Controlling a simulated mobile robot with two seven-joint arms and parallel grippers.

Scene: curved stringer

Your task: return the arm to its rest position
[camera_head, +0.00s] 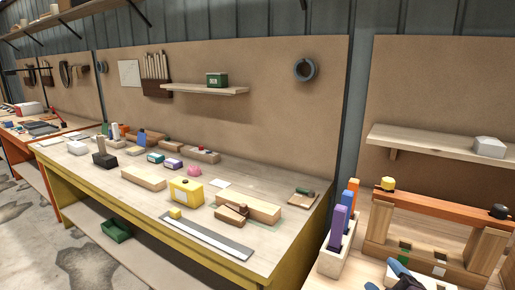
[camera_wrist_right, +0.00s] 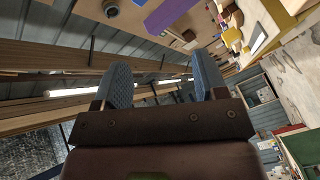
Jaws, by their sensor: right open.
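My right gripper (camera_head: 402,274) shows at the bottom edge of the head view, low over the bench at the right; only its blue-padded tip part is in frame. In the right wrist view, its two fingers (camera_wrist_right: 162,82) stand wide apart with nothing between them. The gripper is open and empty. An orange curved beam (camera_head: 440,202) rests on wooden posts just behind it, with a yellow knob (camera_head: 388,183) and a black knob (camera_head: 499,211) on top. My left gripper is not in view.
A pale holder with purple, blue and orange upright handles (camera_head: 339,227) stands left of the right gripper. A shelf (camera_head: 425,143) holds a grey-white block (camera_head: 489,147). The yellow-sided bench (camera_head: 275,240) at the left carries wooden blocks, a yellow box (camera_head: 187,191) and a metal strip (camera_head: 205,237).

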